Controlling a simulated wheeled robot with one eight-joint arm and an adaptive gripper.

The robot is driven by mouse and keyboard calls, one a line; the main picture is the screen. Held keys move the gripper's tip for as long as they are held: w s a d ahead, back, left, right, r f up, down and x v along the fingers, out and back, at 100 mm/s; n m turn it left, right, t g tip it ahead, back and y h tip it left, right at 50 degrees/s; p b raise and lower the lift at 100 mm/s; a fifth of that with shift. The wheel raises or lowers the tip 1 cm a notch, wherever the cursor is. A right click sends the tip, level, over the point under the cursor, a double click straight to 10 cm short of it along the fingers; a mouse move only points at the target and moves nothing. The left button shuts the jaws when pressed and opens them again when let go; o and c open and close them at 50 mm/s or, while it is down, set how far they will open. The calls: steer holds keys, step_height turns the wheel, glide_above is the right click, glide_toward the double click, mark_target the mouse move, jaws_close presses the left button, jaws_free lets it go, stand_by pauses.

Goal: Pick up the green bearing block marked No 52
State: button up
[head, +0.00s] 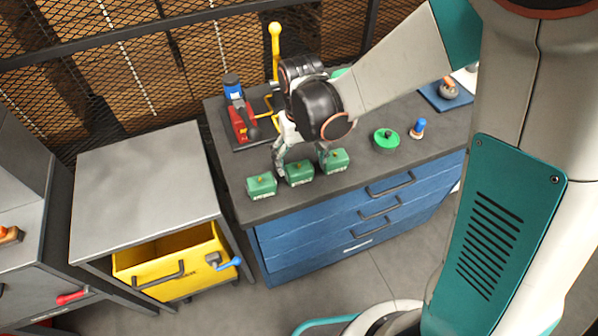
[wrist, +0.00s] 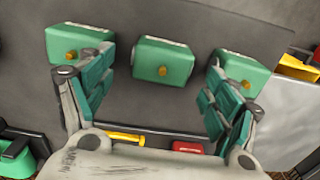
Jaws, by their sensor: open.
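Three green bearing blocks with brass-coloured knobs stand in a row along the front edge of the dark worktop: the left block (head: 261,186), the middle block (head: 298,174) and the right block (head: 335,161). Their white markings are too small to read, so I cannot tell which is No 52. My gripper (head: 300,157) is open above the middle block. In the wrist view my gripper (wrist: 160,88) has its fingers spread, with the middle block (wrist: 163,60) ahead of the gap. The other blocks (wrist: 75,43) (wrist: 245,72) lie beyond either finger. Nothing is held.
A red and blue tool (head: 240,118) and a yellow lever (head: 275,50) stand behind my gripper. A green round part (head: 386,139) and a blue-topped peg (head: 418,128) are to the right. The grey cabinet (head: 145,180) with a yellow bin (head: 150,262) stands left.

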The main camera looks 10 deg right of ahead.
mark_target(299, 165)
step_height(299, 165, down, 4)
steer(key=shift+a+f+b, duration=0.1)
steer(key=shift+a+b, duration=0.05)
steer(key=shift+b, duration=0.6)
steer(key=c, duration=1.7)
steer(key=shift+r, duration=0.25)
